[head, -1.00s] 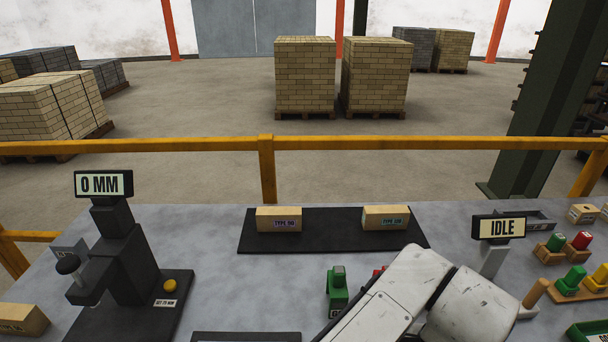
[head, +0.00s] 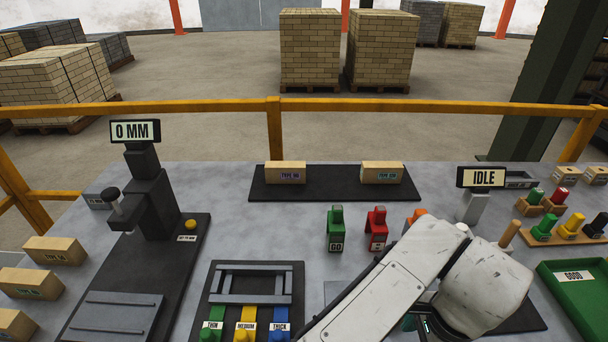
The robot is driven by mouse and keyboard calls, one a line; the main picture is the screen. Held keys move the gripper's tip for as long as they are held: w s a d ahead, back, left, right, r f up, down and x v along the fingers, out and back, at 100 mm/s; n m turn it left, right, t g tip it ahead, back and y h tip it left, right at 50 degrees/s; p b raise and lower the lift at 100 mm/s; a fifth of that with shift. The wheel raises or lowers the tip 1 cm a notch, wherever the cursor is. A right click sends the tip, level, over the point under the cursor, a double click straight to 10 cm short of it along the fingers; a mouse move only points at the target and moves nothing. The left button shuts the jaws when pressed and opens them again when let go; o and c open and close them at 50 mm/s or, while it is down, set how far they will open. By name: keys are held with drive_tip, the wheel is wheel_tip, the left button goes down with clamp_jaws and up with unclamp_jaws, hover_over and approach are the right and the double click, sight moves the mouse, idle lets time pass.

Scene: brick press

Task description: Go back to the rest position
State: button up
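My white arm (head: 390,285) reaches in from the bottom right of the head view, over the right middle of the grey table. My gripper lies low behind the arm links; only a small dark part shows, and its fingers are hidden. The display on the right reads IDLE (head: 481,178). The display on the left gauge reads 0 MM (head: 135,131). Two tan bricks, one on the left (head: 285,173) and one on the right (head: 381,172), lie on the black mat (head: 333,187) at the back.
A green GO block (head: 336,230) and a red block (head: 376,230) stand close behind my arm. A green GOOD tray (head: 575,290) is at the right. Thin, medium and thick pieces lie in front. Bricks line the left edge. A yellow rail (head: 190,110) runs behind the table.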

drive_tip(key=w+d+r+n+t+h+b, duration=0.15)
drive_tip(key=d+n+t+h, duration=0.4)
drive_tip(key=d, duration=1.55)
drive_tip(key=s+a+f+n+g+y, duration=0.2)
drive_tip(key=s+a+f+n, duration=0.4)
drive_tip(key=s+f, duration=0.3)
drive_tip(key=s+a+f+n+g+y, duration=0.2)
drive_tip(key=s+a+f+n, duration=0.3)
drive_tip(key=s+f, duration=0.4)
drive_tip(key=shift+s+a+f+n+g+b, duration=0.4)
drive_tip(key=shift+a+f+g+b, duration=0.1)
drive_tip(key=shift+a, duration=0.2)
